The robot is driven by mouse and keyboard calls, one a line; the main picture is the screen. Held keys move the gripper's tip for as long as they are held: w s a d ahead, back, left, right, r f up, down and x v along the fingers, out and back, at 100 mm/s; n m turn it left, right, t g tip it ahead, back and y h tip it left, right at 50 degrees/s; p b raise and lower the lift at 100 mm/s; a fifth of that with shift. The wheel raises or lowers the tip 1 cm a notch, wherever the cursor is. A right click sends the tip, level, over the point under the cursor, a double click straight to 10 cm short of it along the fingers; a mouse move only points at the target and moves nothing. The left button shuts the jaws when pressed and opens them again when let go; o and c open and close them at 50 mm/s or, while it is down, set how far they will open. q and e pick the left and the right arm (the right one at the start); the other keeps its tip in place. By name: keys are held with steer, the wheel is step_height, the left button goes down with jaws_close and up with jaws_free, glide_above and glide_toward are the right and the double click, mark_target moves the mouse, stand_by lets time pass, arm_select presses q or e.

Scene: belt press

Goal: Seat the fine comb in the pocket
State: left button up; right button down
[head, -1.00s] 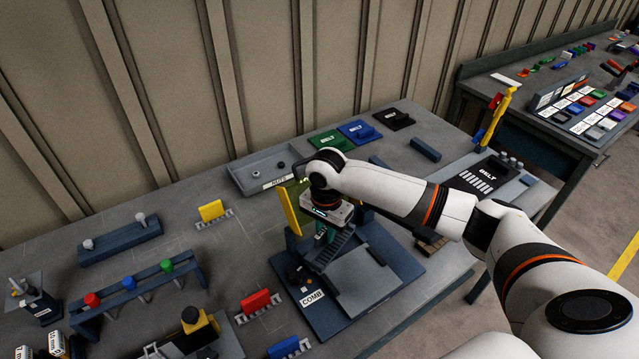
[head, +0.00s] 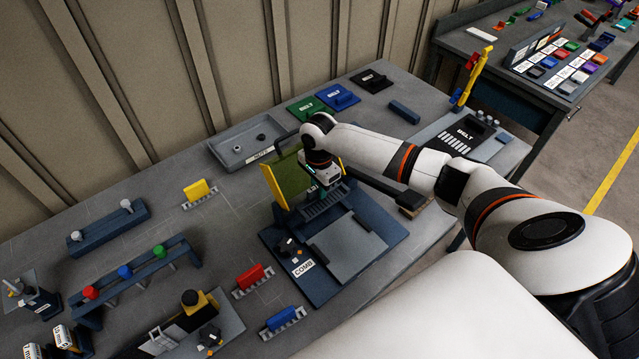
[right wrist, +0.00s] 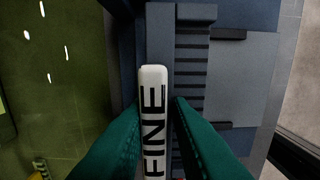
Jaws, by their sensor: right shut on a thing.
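My right gripper (head: 320,190) is shut on the fine comb. In the right wrist view its two teal fingers (right wrist: 160,125) close on either side of the comb's white "FINE" label (right wrist: 153,95). A dark toothed strip (head: 325,205) lies below the fingers in the head view. Its rungs also show right of the label in the wrist view. The hand is low over the back of the dark blue press base (head: 385,232), beside a green panel (head: 285,172). The pocket is not clearly visible, and I cannot tell whether the comb touches its floor. My left gripper is out of view.
A yellow post (head: 273,187) stands close left of the hand. A grey plate (head: 347,248) and a "COMB" label (head: 303,268) are in front. A grey tray (head: 245,147) is behind left. Yellow (head: 199,190), red (head: 252,275) and blue (head: 282,319) pieces stand left and in front.

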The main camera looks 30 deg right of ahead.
mark_target(320, 218)
step_height(320, 218, down, 4)
steer(key=shift+r+b, duration=0.15)
steer(key=shift+b, duration=0.45)
steer(key=shift+f+b, duration=0.5)
steer(key=shift+f, duration=0.95)
steer(key=shift+p, duration=0.5)
steer(key=shift+p, duration=0.4)
steer(key=shift+f, duration=1.15)
stand_by(0.8)
